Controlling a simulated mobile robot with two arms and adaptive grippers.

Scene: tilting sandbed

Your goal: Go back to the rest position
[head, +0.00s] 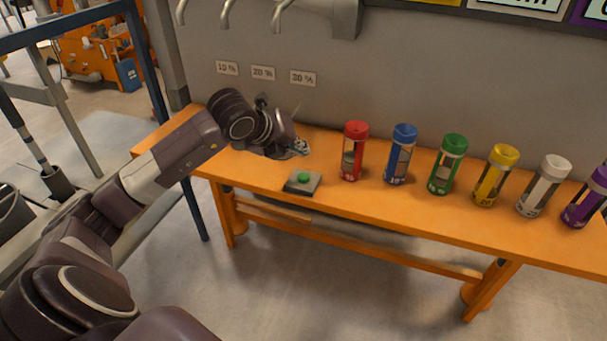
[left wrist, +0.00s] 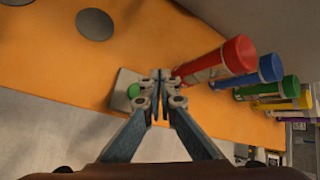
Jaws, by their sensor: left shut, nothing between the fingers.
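My left gripper (head: 301,147) is over the left part of the orange bench (head: 425,218), to the left of the red canister (head: 355,150) and behind the green button (head: 304,177) on its grey base. In the left wrist view the gripper's fingertips (left wrist: 157,76) are together with nothing between them. The green button (left wrist: 134,91) shows there just left of the fingers, partly hidden by them. The red canister (left wrist: 216,62) lies to their right. My right gripper is in neither view.
A blue canister (head: 400,154), green (head: 447,164), yellow (head: 495,176), white (head: 543,186) and purple (head: 587,197) ones stand in a row along the bench. Small percentage labels (head: 262,73) are on the wall behind. A dark blue frame (head: 150,80) stands left of the bench.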

